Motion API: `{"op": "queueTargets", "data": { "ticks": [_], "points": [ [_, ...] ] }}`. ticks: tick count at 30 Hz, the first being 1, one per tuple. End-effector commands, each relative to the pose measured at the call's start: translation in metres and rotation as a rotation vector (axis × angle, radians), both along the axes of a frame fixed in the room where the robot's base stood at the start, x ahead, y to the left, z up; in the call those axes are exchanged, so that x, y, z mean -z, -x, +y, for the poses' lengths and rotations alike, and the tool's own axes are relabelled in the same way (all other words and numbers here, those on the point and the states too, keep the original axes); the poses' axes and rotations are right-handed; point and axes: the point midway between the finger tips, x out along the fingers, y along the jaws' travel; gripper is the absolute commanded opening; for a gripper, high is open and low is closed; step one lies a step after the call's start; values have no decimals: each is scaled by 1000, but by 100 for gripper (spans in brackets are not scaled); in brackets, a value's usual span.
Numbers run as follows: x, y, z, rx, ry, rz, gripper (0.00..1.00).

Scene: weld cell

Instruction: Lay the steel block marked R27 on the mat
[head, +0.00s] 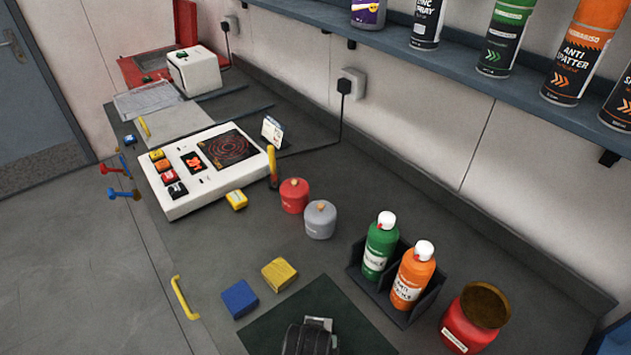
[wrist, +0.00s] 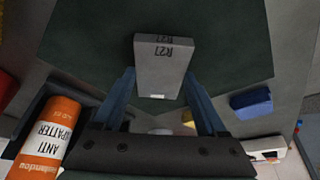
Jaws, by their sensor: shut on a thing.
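The grey steel block marked R27 (wrist: 160,62) is between the two blue fingers of my gripper (wrist: 160,85) in the wrist view. My gripper is shut on it, and the R27 marking shows on its top and near faces. The dark green mat (wrist: 85,45) spreads beneath and around the block in that view. I cannot tell whether the block touches it. In the head view the mat (head: 262,332) is at the bottom edge, partly covered by my gripper (head: 311,338).
A blue block (head: 240,298) and a yellow block (head: 279,274) lie beside the mat. A dark rack (head: 373,290) with green and orange bottles stands to its right, then a red jar (head: 470,325).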

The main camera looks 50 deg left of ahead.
Motion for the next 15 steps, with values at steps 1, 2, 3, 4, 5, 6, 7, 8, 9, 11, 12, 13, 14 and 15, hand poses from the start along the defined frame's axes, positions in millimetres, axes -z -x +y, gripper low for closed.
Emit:
{"op": "queueTargets", "data": {
  "ticks": [1, 2, 3, 4, 5, 6, 7, 8, 9, 11, 12, 13, 14, 15],
  "points": [
    [1, -1, 2, 0, -5, -5, 0],
    [2, -1, 2, 0, -5, -5, 0],
    [2, -1, 2, 0, -5, -6, 0],
    [2, -1, 1, 0, -5, -6, 0],
    [2, -1, 2, 0, -5, -6, 0],
    [2, -1, 1, 0, -5, -6, 0],
    [2, -1, 1, 1, -5, -6, 0],
    [2, -1, 1, 1, -5, -6, 0],
    [2, -1, 1, 1, -5, -6, 0],
    [3, -1, 1, 1, -5, -6, 0],
    [5, -1, 1, 1, -5, -6, 0],
    [6, 0, 0, 1, -1, -1, 78],
    [6, 0, 0, 1, -2, -1, 84],
    [6, 0, 0, 1, -2, -1, 91]
  ]
}}
